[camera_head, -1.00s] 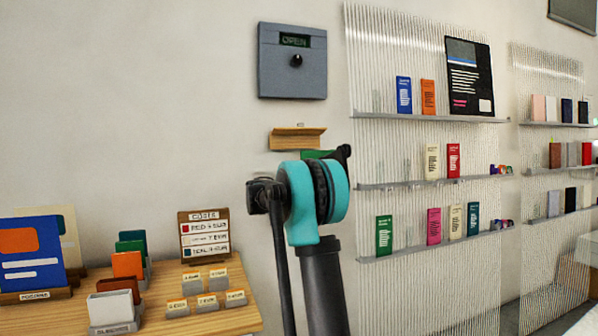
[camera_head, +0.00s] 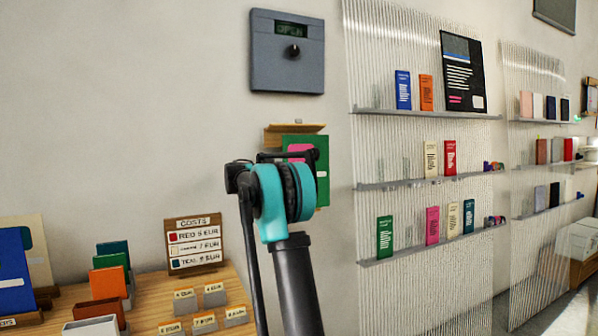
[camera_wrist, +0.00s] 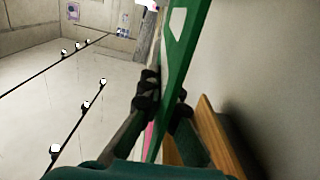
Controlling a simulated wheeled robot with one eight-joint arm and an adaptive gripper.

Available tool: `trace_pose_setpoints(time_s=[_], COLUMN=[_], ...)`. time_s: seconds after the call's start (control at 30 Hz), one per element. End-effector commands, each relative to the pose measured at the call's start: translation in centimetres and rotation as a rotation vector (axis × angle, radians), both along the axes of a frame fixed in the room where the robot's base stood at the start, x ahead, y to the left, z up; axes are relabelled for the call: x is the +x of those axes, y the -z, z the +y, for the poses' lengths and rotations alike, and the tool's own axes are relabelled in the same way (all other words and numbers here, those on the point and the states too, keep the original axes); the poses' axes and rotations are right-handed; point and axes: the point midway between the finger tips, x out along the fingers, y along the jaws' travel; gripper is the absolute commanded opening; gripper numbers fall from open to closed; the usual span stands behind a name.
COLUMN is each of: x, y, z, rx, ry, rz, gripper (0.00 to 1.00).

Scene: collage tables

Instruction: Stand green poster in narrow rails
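The green poster (camera_head: 320,165), with a pink shape on its face, shows upright behind my arm in the head view. It also appears nearly edge-on in the wrist view (camera_wrist: 178,60). My gripper (camera_wrist: 163,98) is shut on it, with one dark finger on each side. In the head view the fingers are mostly hidden by my wrist. A small wooden ledge (camera_head: 291,129) on the wall is just behind and above the poster; wood also shows right beside the fingers in the wrist view (camera_wrist: 212,130). I cannot tell whether poster and ledge touch.
A grey wall box (camera_head: 287,75) marked OPEN hangs above the ledge. At lower left, a wooden table (camera_head: 150,312) bears a costs sign (camera_head: 193,243), card holders and a blue poster (camera_head: 14,275). Ribbed panels with shelves (camera_head: 430,115) of booklets stand at right.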

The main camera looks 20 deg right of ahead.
Motion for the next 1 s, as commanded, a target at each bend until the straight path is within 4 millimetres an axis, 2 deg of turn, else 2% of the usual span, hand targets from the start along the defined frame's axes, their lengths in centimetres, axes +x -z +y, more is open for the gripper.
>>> trace_pose_setpoints(time_s=[1.0], x=[8.4], y=[0.5], z=[0.3], rx=[0.0], ry=[-0.001], rz=[0.0], gripper=[0.0])
